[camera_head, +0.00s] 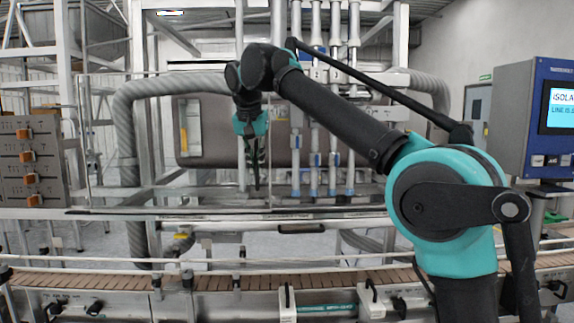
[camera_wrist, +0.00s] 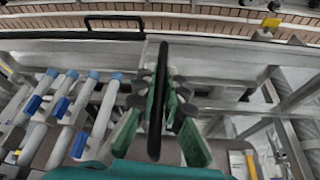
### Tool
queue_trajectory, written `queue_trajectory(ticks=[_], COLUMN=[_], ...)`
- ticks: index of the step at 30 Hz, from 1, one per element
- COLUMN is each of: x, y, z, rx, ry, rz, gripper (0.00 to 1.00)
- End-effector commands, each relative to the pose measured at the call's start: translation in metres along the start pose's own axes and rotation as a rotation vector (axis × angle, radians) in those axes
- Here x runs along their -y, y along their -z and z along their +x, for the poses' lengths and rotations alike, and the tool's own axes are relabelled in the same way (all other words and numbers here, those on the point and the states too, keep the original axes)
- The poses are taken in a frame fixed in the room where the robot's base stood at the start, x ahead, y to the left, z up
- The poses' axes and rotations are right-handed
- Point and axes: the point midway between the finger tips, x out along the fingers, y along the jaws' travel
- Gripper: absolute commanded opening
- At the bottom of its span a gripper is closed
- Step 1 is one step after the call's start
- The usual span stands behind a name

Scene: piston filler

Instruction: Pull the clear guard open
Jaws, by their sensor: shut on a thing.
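The clear guard (camera_head: 215,185) is a see-through panel in front of the filler's tubes, left of centre in the head view; its outline is faint. A black upright bar handle (camera_wrist: 156,115) runs through the middle of the wrist view. My gripper (camera_head: 256,165) reaches down to the guard from above. In the wrist view my gripper's green fingers (camera_wrist: 160,90) lie on both sides of the handle and are shut on it. In the head view the handle is hard to tell from the dark fingers. I cannot tell whether the guard stands ajar.
A conveyor (camera_head: 220,282) with brown slats runs along the front. Several filler tubes with blue fittings (camera_head: 314,160) stand right of my gripper. A control screen (camera_head: 558,107) is at far right, and a panel with orange knobs (camera_head: 30,160) at far left. A grey hose (camera_head: 125,150) bends down at left.

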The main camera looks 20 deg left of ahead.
Motion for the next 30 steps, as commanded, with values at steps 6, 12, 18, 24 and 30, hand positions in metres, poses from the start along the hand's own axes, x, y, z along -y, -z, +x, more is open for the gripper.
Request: queue_trajectory(ticks=[6,12,18,24,30], x=[0.036,0.047,0.049,0.048,0.048], y=[-0.006,-0.008,-0.008,-0.008,-0.008], z=[-0.003,-0.004,-0.004,-0.004,-0.004], rx=[0.000,-0.001,-0.001,-0.001,-0.001], ry=[0.000,-0.001,-0.001,0.000,0.000], rz=[-0.003,0.000,0.000,0.000,0.000], gripper=[0.00,0.00,0.00,0.12,0.31])
